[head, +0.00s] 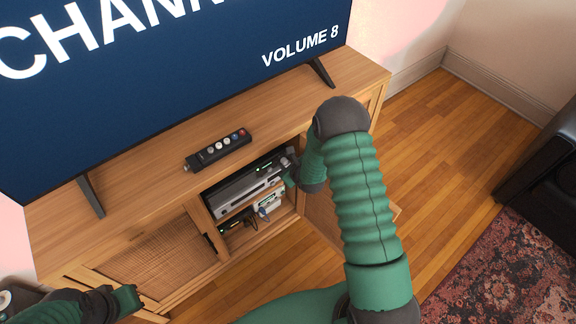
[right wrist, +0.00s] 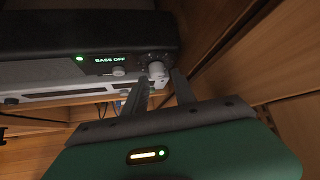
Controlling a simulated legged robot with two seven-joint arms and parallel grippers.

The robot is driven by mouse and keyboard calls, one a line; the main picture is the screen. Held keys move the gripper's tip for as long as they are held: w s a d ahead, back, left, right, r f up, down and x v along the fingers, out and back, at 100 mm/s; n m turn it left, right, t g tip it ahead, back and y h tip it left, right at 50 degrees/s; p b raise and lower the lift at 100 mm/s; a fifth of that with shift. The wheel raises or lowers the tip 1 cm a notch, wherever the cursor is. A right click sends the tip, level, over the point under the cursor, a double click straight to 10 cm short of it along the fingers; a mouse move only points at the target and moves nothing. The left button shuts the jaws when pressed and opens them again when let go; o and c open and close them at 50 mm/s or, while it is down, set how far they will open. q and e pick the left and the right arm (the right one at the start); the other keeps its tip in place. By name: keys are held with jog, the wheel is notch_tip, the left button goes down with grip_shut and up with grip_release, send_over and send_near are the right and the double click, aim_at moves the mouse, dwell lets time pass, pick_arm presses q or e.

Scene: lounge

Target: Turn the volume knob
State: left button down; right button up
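The silver volume knob (right wrist: 158,72) is on the front of the receiver (right wrist: 70,72), at the right end beside the lit "BASS OFF" display. My right gripper (right wrist: 160,84) is open, with one finger on each side of the knob. A gap shows at the right finger; I cannot tell whether the left finger touches the knob. In the head view the right gripper (head: 289,172) reaches the cabinet's open shelf and hides the knob area. The receiver (head: 245,188) sits on the upper shelf. My left gripper (head: 130,298) is low at the left; its fingers are unclear.
The TV (head: 180,70) reads "VOLUME 8". An open cabinet door (head: 330,215) stands right of the shelf, partly behind my arm. In the wrist view the wooden side wall (right wrist: 235,50) is close to the right finger.

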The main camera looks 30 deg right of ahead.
jog(key=shift+w+a+f, duration=0.1)
jog(key=shift+w+f, duration=0.25)
jog(key=shift+w, duration=0.05)
pick_arm(q)
jog(key=shift+a+f, duration=0.2)
jog(key=shift+a, duration=0.2)
pick_arm(e)
jog(key=shift+w+a, duration=0.1)
jog(key=shift+w, duration=0.05)
jog(key=shift+c, duration=0.4)
grip_shut()
pick_arm(q)
jog(key=shift+d, duration=0.15)
jog(key=shift+f+b, duration=0.2)
jog(key=shift+b, duration=0.1)
pick_arm(e)
jog(key=shift+f, duration=0.1)
